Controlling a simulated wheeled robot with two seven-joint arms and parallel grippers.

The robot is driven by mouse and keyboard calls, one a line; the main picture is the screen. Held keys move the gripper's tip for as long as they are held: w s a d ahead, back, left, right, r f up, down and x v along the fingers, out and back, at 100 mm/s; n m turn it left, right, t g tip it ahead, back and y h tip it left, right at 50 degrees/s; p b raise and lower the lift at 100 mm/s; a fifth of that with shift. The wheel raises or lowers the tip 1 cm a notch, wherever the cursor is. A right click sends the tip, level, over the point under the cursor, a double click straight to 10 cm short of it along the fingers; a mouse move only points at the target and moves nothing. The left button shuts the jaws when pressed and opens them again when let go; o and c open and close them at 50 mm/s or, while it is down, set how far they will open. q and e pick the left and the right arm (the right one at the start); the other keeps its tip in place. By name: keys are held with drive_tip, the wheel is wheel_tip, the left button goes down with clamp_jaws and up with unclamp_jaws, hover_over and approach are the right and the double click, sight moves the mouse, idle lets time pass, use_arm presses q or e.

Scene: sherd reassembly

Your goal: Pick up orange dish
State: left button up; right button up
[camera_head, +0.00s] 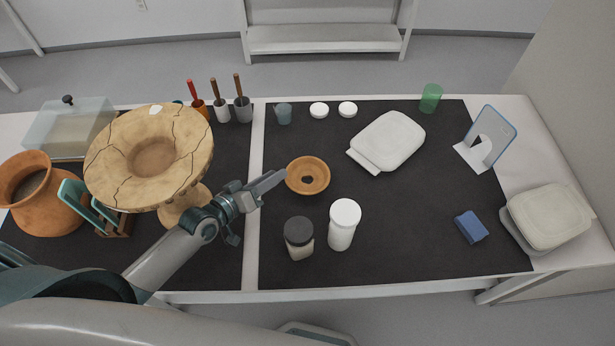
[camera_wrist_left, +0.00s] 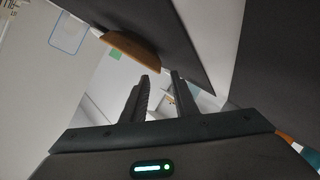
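The orange dish (camera_head: 319,185) is round and shallow with a dark centre, lying on the dark mat (camera_head: 400,235) left of the table's middle. My left gripper (camera_head: 279,176) reaches in from the left, its tips close to the dish's left rim. In the left wrist view the dish (camera_wrist_left: 130,48) appears as an orange-brown curved edge ahead of the fingers. The left gripper (camera_wrist_left: 160,75) has its two fingers apart with nothing between them. I cannot tell whether a fingertip touches the rim. My right gripper is in neither view.
A large cracked vessel (camera_head: 115,165) stands left, beside my arm. A white lidded box (camera_head: 390,140) lies to the right.

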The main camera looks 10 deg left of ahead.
sight(289, 168)
use_arm(q)
drive_tip(key=x, duration=0.2)
drive_tip(key=p+x, duration=0.1)
drive_tip(key=shift+w+d, duration=0.2)
drive_tip(key=shift+d, duration=0.3)
drive_tip(key=shift+w+d+f+p, duration=0.25)
drive_tip(key=shift+w+d+p, duration=0.05)
drive_tip(key=shift+w, duration=0.25)
drive_tip(key=shift+c, duration=0.4)
clamp_jaws()
